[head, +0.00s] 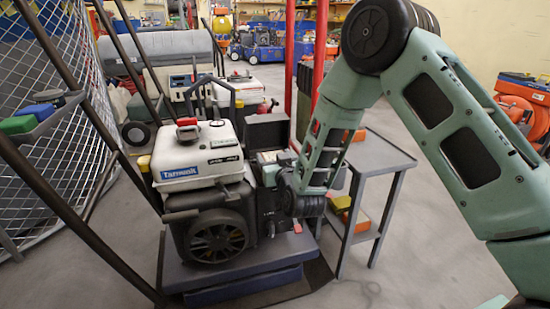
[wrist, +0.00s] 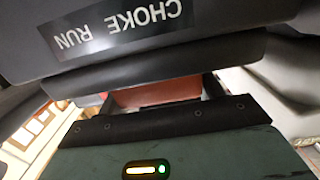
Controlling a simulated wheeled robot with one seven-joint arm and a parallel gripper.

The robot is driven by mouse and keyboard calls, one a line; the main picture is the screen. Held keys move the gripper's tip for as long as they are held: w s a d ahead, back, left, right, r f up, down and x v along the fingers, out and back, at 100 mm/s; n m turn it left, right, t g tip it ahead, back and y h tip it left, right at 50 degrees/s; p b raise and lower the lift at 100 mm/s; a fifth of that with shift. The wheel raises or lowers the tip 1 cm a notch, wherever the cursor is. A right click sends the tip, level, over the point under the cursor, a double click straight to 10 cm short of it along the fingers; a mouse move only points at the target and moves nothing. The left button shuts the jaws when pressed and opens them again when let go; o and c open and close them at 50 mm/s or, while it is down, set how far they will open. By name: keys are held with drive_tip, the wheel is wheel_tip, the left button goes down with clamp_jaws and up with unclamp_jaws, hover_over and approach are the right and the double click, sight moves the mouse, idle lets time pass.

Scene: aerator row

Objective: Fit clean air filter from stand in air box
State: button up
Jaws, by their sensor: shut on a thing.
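A dark panel (wrist: 120,25) labelled CHOKE RUN, upside down, is just above. I cannot make out a filter.
A grey side stand (head: 385,158) is right of the engine, behind my arm; yellow and orange things are on its lower shelf. A red post (head: 320,40) rises behind. A wire cage (head: 50,130) and dark bars are at left. Floor at lower right is clear.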

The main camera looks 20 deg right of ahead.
drive_tip(key=shift+f, duration=0.15)
drive_tip(key=o, duration=1)
